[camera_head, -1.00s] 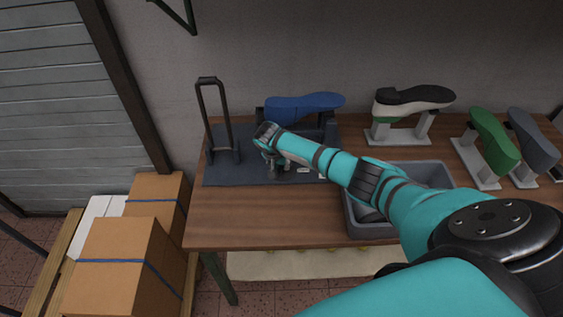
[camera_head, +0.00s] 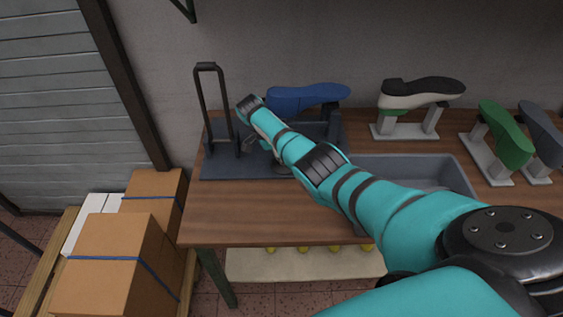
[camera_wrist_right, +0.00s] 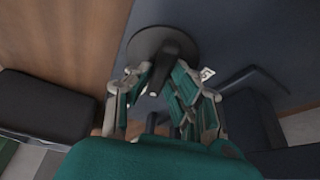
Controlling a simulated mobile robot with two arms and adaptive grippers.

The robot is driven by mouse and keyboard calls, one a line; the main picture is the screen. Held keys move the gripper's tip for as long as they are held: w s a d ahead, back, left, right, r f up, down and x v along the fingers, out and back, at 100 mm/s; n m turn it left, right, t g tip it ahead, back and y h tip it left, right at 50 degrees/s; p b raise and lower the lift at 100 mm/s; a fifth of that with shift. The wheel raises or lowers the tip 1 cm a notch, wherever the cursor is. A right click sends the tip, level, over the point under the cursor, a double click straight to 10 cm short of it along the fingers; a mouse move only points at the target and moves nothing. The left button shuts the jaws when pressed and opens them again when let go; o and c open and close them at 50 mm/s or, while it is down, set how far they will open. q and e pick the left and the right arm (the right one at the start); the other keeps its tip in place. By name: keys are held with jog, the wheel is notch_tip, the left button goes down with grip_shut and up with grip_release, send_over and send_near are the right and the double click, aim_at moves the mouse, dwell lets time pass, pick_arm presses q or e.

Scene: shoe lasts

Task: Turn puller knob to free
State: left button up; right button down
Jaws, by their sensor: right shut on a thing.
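The puller has a dark base plate (camera_head: 225,168), a black upright handle loop (camera_head: 202,95) and a blue last (camera_head: 308,97) at its back. Its black round knob (camera_wrist_right: 150,42) with a bar across it shows at the top of the right wrist view. My right gripper (camera_wrist_right: 168,82) is shut on the knob's bar, with one finger on each side. In the head view my right arm hides most of the knob and gripper. My left gripper is in neither view.
A grey bin (camera_head: 455,172) stands on the wooden table (camera_head: 230,222), partly behind my right arm. A white and black shoe last (camera_head: 420,95) and a green last (camera_head: 505,135) stand at the right. Cardboard boxes (camera_head: 105,265) are stacked at the left.

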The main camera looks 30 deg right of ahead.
jog(key=shift+m+g+b, duration=0.4)
jog(key=shift+m+b, duration=0.8)
jog(key=shift+b, duration=0.05)
jog(key=shift+w, duration=0.1)
jog(key=c, duration=1.2)
grip_release()
jog(key=shift+y, duration=0.3)
jog(key=v, duration=1.2)
